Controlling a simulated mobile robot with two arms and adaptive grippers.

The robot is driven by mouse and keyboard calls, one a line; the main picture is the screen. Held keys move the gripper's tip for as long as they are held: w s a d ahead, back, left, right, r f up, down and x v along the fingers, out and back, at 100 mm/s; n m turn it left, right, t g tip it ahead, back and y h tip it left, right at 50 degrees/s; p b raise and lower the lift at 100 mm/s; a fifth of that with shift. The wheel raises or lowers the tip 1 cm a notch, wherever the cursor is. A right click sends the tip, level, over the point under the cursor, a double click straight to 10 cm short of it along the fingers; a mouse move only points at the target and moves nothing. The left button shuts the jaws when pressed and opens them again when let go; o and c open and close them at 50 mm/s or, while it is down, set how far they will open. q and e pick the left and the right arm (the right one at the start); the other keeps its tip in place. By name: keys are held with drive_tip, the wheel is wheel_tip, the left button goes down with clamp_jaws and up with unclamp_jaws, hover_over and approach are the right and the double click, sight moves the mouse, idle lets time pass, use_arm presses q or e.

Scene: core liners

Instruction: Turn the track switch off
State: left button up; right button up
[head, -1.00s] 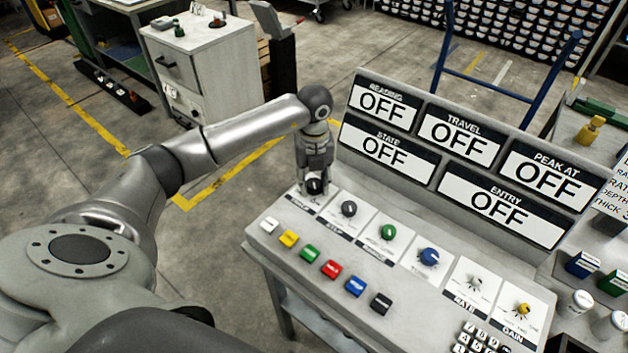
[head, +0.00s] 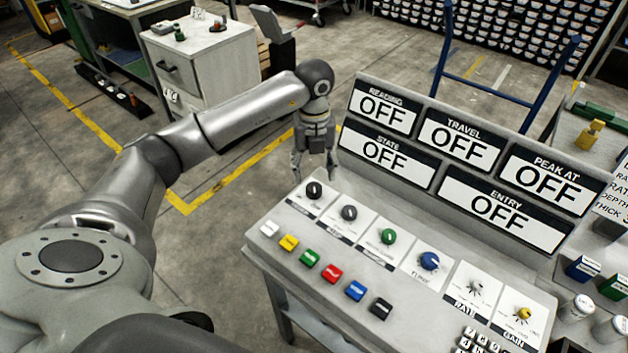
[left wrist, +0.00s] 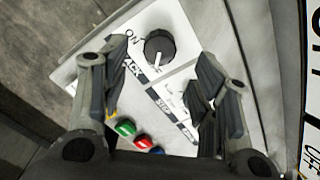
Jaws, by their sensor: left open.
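The track switch is the black knob (head: 314,189) at the far left end of the sloped console (head: 392,262). In the left wrist view the knob (left wrist: 160,47) shows a white pointer line running downward, with "ON" printed to its left and a partly hidden label ending in "ACK" below. No "OFF" mark by it is readable. My left gripper (head: 315,174) is open and empty just above and behind the knob, apart from it. My right gripper is out of view.
Other knobs, including a dark one (head: 349,212), a green one (head: 388,236) and a blue one (head: 429,261), continue rightward. Several coloured buttons line the front. The display board (head: 436,176), all its fields reading OFF, stands behind. Open floor lies left.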

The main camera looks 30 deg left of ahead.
sight(314, 187)
use_arm(q)
wheel_tip(314, 187, up, 6)
drive_tip(key=shift+s, duration=0.1)
idle(0.7)
